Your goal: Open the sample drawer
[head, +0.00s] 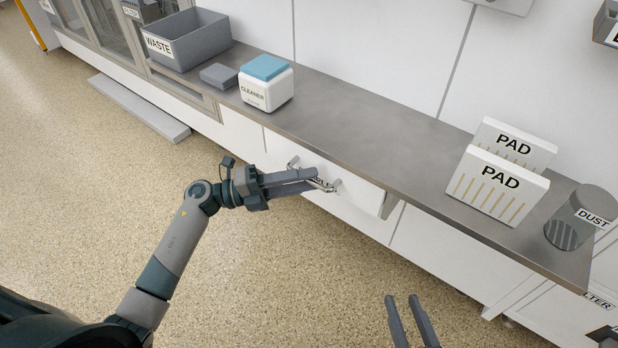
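The sample drawer (354,190) has a white front under the grey counter. A grey side edge shows at its right end, so it appears to stand slightly out from the cabinet. Its metal bar handle (332,186) is partly covered by my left gripper, and so is the dark label behind it. My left gripper (315,179) reaches the handle from the left, its fingers close together on the bar and apparently shut on it. My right gripper (408,304) is at the bottom of the view, away from the drawer, its fingers apart and empty.
On the counter (360,125) stand a WASTE bin (200,45), a grey block (219,76), a CLEANER box (266,88), two PAD boxes (496,186) and a DUST cylinder (570,228). A low grey step (138,107) lies at left. The speckled floor before the drawer is clear.

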